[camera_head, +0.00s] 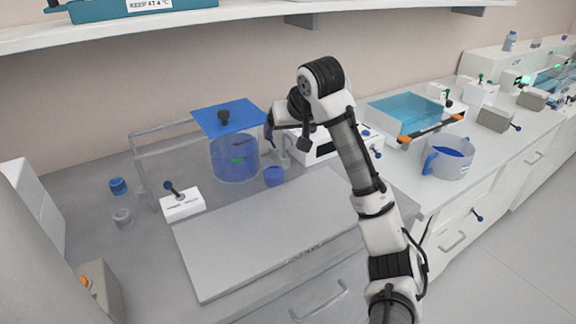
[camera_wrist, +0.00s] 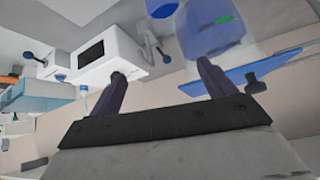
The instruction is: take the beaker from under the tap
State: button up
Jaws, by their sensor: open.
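A small blue cup (camera_head: 274,176), which looks like the beaker, stands on the bench at the lower right of a clear tank of blue liquid (camera_head: 235,165). In the wrist view the blue cup (camera_wrist: 161,7) is cut by the top edge, beside the tank (camera_wrist: 212,35). A small grey fitting (camera_head: 283,150), perhaps the tap, is just above the cup and partly hidden by my arm. My gripper (camera_wrist: 161,71) is open, with nothing between its fingers. In the head view my gripper (camera_head: 269,132) is above the cup, beside the tank, apart from the cup.
The tank has a flat blue lid (camera_head: 222,117) with a black knob. A white instrument (camera_wrist: 105,55) is close to my fingers. A grey board (camera_head: 270,235) lies in front. A jug with blue handles (camera_head: 432,165) and a blue-topped tray (camera_head: 405,112) are at right.

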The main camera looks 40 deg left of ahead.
aim_at(274, 162)
jog(key=a+f+h, duration=0.1)
jog(key=f, duration=0.1)
jog(key=s+a+f+g+h, duration=0.1)
jog(key=f, duration=0.1)
jog(key=a+f+h, duration=0.1)
jog(key=f, duration=0.2)
jog(key=shift+s+a+n+g, duration=0.15)
jog(key=shift+a+n+g, duration=0.05)
jog(key=shift+n+g, duration=0.1)
jog(key=shift+p+x, duration=0.8)
jog(key=shift+x, duration=1.8)
jog(key=c, duration=1.1)
